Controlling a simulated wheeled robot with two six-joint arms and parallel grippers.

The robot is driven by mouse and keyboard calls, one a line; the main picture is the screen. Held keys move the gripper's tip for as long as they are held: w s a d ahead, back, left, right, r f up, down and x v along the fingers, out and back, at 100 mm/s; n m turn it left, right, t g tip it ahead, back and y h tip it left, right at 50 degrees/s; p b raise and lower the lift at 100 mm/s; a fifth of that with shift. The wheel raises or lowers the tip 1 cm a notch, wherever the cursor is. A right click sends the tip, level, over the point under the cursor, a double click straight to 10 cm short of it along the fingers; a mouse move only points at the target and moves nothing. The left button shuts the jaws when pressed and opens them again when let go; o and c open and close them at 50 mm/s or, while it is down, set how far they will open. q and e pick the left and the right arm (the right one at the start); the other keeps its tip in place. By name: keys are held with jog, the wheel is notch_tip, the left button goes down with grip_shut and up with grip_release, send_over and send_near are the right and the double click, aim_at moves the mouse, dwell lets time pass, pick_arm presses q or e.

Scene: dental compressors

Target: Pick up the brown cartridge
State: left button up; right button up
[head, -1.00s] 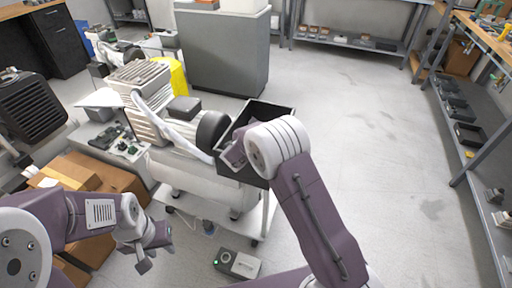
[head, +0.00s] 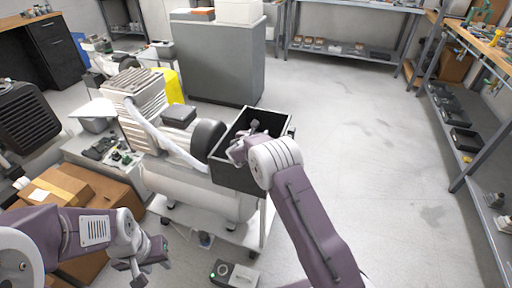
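I cannot make out a brown cartridge in the head view. A black open-topped bin (head: 236,176) sits at the right end of the compressor cart, and its inside is partly hidden by my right arm. My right gripper (head: 252,131) is over the bin's opening, its tips at or just below the rim. It is small and partly covered by its own wrist, so I cannot tell whether it is open or holds anything. My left gripper (head: 151,262) is low at the left, fingers apart and empty, in front of the cardboard boxes.
The compressor (head: 150,120) with its white hose stands left of the bin. Cardboard boxes (head: 84,187) are stacked at the lower left. A small grey device (head: 234,274) with a green light lies on the floor. Shelving (head: 470,110) lines the right; the floor between is clear.

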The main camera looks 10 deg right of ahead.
jog(key=shift+r, duration=0.1)
jog(key=shift+c, duration=0.4)
grip_shut()
